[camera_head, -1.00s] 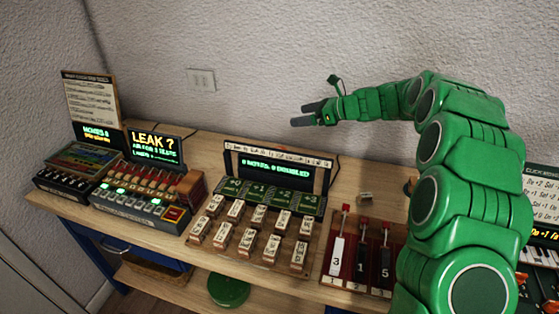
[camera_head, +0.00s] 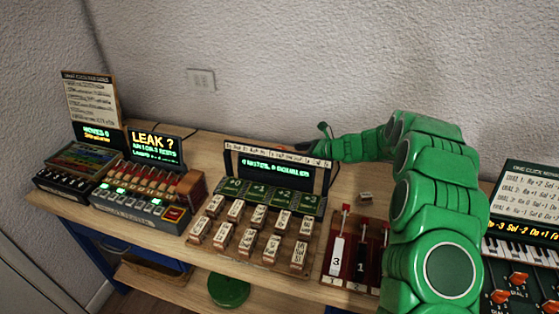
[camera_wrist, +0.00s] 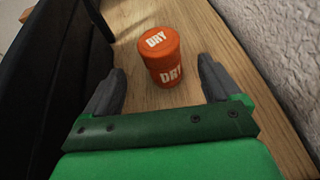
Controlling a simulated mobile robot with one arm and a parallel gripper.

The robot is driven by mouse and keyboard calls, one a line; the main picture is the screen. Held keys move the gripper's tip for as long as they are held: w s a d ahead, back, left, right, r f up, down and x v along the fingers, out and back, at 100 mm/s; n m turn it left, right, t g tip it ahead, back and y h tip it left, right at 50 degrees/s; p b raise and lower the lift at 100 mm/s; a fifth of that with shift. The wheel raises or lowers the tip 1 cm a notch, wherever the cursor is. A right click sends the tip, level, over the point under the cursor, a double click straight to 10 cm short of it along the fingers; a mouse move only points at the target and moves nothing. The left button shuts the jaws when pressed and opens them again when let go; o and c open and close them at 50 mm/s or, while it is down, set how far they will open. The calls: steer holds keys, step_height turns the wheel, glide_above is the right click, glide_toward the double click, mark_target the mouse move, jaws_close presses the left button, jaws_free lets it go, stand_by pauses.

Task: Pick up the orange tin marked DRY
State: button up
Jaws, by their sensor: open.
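The orange tin (camera_wrist: 163,62) marked DRY in white on its lid and side stands upright on the wooden bench top in the wrist view. It is a short way ahead of my gripper (camera_wrist: 160,88), whose two grey fingers are open, one to each side of its line, with nothing between them.
A dark panel back (camera_wrist: 62,70) stands close on the left in the wrist view. The textured wall (camera_wrist: 282,40) is close on the right. In the head view, a display panel (camera_head: 270,180) with wooden blocks before it stands at mid bench. The leak console (camera_head: 155,145) is farther left.

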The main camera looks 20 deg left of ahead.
steer(key=shift+x, duration=3)
steer(key=c, duration=1.2)
